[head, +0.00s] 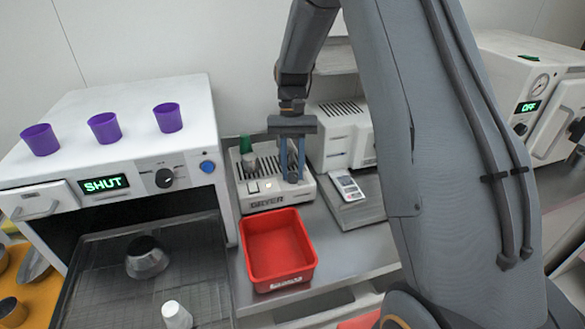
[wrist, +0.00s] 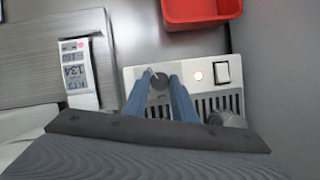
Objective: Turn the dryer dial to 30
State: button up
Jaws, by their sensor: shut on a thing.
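The dryer (head: 262,203) is a low white unit with vent slots, labelled on its front, on the grey bench. In the wrist view the dryer (wrist: 180,71) lies under my gripper. Its dark round dial (wrist: 159,80) sits between my two blue fingertips. My gripper (head: 292,176) points down at the right part of the dryer and is shut on the dial; the wrist view shows the fingertips (wrist: 158,84) at either side of it. The dial's marks and its setting cannot be read. A lit lamp (wrist: 198,76) and a rocker switch (wrist: 222,72) are beside it.
A green-capped bottle (head: 247,152) stands on the dryer's left part. A red bin (head: 278,248) is in front. A white oven (head: 110,125) reading SHUT, with purple cups on top, is left. A white handheld device (head: 346,186) lies to the right.

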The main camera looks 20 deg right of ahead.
dwell(0.4)
jog(key=o, duration=1)
jog(key=shift+b+v, duration=1.35)
jog(key=shift+v, duration=2.55)
jog(key=shift+d, duration=0.1)
